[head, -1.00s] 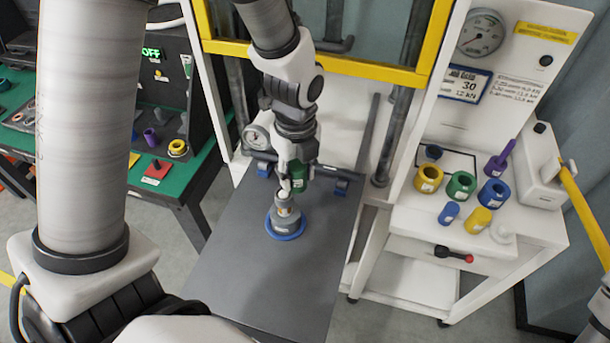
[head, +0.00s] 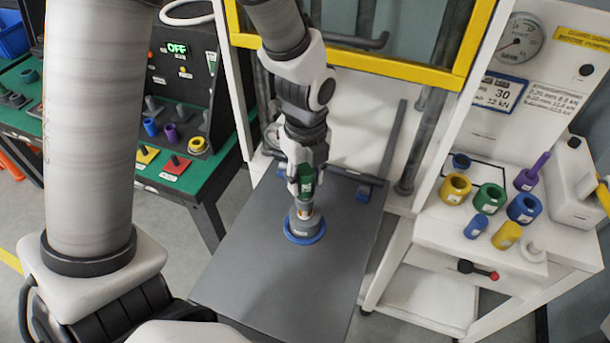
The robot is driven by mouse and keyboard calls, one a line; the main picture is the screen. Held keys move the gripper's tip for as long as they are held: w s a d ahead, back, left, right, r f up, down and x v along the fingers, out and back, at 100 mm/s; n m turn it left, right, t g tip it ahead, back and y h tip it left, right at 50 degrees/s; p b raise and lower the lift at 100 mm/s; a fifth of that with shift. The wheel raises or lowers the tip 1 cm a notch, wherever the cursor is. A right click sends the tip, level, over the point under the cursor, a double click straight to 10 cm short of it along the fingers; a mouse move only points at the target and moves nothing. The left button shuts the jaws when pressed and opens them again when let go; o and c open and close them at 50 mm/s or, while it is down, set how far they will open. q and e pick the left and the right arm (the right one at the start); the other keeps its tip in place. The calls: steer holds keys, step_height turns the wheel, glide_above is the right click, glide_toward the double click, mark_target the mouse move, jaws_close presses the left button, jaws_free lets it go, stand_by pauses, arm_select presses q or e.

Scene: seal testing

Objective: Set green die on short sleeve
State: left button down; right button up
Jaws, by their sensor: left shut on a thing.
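My left gripper (head: 305,192) points down over the grey table and is shut on a green die (head: 306,181) with a white label. Directly below stands a short grey sleeve (head: 304,220), upright in a blue ring (head: 304,239) on the table. The gripper tips and the die are very close to the sleeve's top. The fingers partly hide the die, and I cannot tell whether it touches the sleeve. My right gripper is out of view.
A yellow-framed press (head: 350,60) rises behind the table (head: 275,290), whose front is clear. A green bench (head: 198,178) is left.

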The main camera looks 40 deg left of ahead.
arm_select(q)
steer(key=shift+a+p, duration=0.1)
steer(key=shift+p, duration=0.2)
steer(key=shift+p, duration=0.55)
stand_by(0.6)
stand_by(0.5)
steer(key=shift+f, duration=0.35)
steer(key=shift+p, duration=0.45)
steer(key=shift+f, duration=0.25)
stand_by(0.4)
steer(key=c, duration=1)
jaws_free()
steer(key=o, duration=0.6)
